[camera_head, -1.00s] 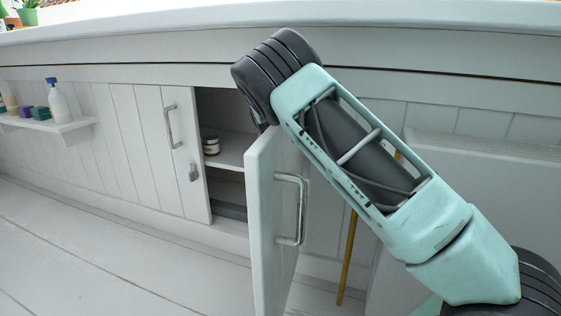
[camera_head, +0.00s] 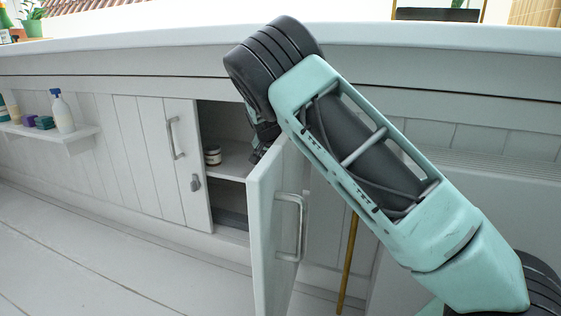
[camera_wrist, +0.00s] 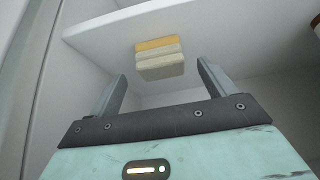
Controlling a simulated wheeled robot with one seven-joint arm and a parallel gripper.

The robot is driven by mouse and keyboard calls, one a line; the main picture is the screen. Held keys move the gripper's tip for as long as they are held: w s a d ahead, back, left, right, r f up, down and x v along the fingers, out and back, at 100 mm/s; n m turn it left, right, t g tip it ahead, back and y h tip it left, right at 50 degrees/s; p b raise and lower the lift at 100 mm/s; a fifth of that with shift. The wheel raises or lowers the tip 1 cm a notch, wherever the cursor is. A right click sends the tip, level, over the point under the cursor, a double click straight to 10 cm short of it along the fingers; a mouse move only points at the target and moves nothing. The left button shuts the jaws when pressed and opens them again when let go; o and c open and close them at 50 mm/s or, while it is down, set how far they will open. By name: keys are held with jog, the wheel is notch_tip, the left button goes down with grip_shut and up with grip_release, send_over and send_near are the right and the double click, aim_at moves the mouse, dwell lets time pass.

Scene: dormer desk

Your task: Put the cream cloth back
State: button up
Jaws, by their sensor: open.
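A small folded stack (camera_wrist: 160,68) with cream layers and a yellow layer shows inside the cupboard in the wrist view, against the white shelf board (camera_wrist: 105,32). I cannot tell whether the cream part is one cloth or several. My gripper (camera_wrist: 161,76) is open, with one finger on each side of the stack in the picture. The fingers appear short of it and nothing is held. In the head view my gripper (camera_head: 262,135) is partly hidden at the cupboard opening behind the open door (camera_head: 272,230); the stack is not visible there.
The open door with its bar handle (camera_head: 301,228) stands close beside my arm. A small jar (camera_head: 213,155) sits on the cupboard shelf (camera_head: 232,162). A wooden pole (camera_head: 347,265) leans right of the door. A wall shelf (camera_head: 75,134) holds a spray bottle (camera_head: 62,112). The left floor is clear.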

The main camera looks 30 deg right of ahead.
jog(key=p+v, duration=0.2)
jog(key=v, duration=0.4)
jog(key=shift+s+r+p, duration=0.15)
jog(key=shift+r+p, duration=0.2)
jog(key=shift+a, duration=0.2)
